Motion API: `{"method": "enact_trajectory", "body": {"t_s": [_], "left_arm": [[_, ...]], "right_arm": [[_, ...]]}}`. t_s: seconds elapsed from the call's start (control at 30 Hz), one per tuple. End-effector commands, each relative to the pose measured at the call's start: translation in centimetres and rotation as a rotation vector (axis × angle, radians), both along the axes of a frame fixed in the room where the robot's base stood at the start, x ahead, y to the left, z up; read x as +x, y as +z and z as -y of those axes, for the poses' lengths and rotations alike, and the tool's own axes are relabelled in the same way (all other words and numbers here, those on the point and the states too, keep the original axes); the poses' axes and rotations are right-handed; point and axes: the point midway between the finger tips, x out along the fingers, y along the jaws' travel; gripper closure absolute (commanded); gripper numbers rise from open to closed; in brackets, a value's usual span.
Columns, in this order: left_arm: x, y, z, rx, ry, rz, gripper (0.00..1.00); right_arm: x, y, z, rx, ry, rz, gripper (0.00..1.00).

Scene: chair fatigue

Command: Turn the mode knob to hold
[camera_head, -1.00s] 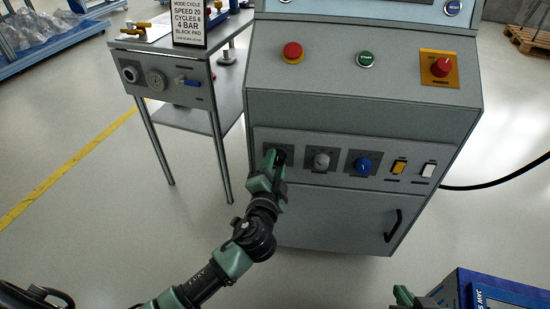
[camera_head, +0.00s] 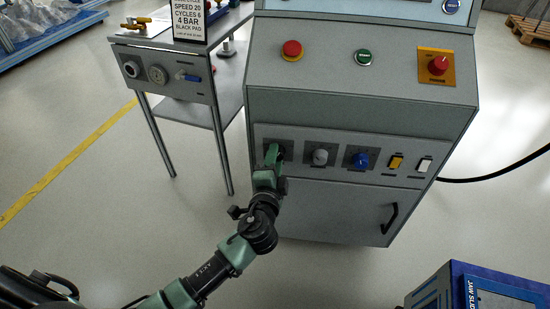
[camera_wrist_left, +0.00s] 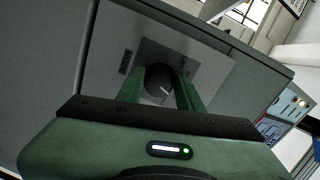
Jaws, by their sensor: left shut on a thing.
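A row of three knobs is on the lower front panel (camera_head: 300,139) of the grey cabinet. The leftmost, a black knob (camera_wrist_left: 156,79) on a square plate (camera_wrist_left: 205,66), is mostly hidden behind my left gripper (camera_head: 274,152) in the head view. In the left wrist view, the two green fingers of my left gripper (camera_wrist_left: 158,88) are around the knob, one on each side, shut on it. A short white mark shows on the knob face, slanting in the picture. My right gripper is not in view.
A grey knob (camera_head: 320,157) and a blue knob (camera_head: 361,161) sit to the right, then yellow (camera_head: 396,162) and white (camera_head: 424,166) switches. A red button (camera_head: 292,50) and red emergency knob (camera_head: 438,65) are above. A side table (camera_head: 180,121) stands left; a blue box (camera_head: 470,290) is lower right.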

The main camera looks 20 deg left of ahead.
Motion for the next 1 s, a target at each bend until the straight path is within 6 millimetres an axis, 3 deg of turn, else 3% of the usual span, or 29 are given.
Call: {"method": "enact_trajectory", "body": {"t_s": [0.13,0.17,0.2,0.23,0.57,1.0], "left_arm": [[-0.1,-0.2,0.1,-0.001,-0.001,-0.004,1.0],[-0.1,-0.2,0.1,-0.001,-0.001,-0.004,0.55],[-0.1,-0.2,0.1,-0.002,-0.001,-0.004,0.44],[-0.1,-0.2,0.1,-0.002,-0.001,-0.003,0.42],[-0.2,-0.1,0.1,-0.001,0.0,-0.002,0.42],[-6.6,0.4,1.1,-0.003,-0.002,-0.004,0.42]], "right_arm": [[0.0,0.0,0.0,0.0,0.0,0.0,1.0],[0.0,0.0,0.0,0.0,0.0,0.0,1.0],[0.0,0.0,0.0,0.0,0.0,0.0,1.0],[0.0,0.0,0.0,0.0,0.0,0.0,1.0],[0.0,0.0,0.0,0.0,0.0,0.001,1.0],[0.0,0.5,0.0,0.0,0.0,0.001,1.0]]}}
